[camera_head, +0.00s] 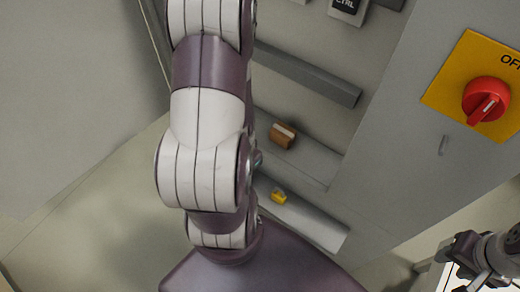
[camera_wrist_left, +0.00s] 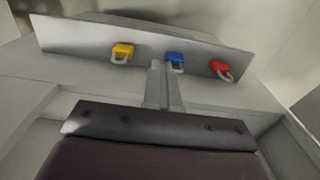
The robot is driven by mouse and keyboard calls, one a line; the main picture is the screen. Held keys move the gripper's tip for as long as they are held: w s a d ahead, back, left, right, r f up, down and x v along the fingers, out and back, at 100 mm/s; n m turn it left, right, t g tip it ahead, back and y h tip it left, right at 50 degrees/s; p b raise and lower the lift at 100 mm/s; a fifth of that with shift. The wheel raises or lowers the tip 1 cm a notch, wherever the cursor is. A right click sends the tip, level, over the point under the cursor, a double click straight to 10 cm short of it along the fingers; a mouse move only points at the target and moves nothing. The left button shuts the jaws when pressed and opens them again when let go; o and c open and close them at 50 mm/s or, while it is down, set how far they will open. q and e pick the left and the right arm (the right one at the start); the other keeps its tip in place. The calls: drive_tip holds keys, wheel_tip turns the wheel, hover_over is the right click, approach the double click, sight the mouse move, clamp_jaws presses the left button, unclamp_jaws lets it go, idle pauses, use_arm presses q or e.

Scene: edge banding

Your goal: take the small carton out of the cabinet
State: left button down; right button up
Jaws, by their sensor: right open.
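The small carton (camera_head: 283,135) is a brown box with a pale band. It sits on a ledge inside the open grey cabinet in the head view, just right of my left arm. My left gripper is hidden in the head view. In the left wrist view my left gripper (camera_wrist_left: 164,68) has its narrow grey fingers together at the middle, with nothing seen between them. The carton does not show in that view. My right gripper (camera_head: 456,268) is open and empty at the lower right of the head view, well away from the carton.
A yellow padlock (camera_head: 278,196) lies on a lower ledge. The left wrist view shows yellow (camera_wrist_left: 122,52), blue (camera_wrist_left: 175,62) and red (camera_wrist_left: 221,69) padlocks along a metal strip. A red rotary switch (camera_head: 486,101) on a yellow plate is at the right.

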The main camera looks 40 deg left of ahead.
use_arm(q)
drive_tip(key=shift+s+d, duration=0.1)
drive_tip(key=shift+s, duration=1)
drive_tip(key=shift+c, duration=1.9)
unclamp_jaws()
drive_tip(key=shift+r, duration=0.1)
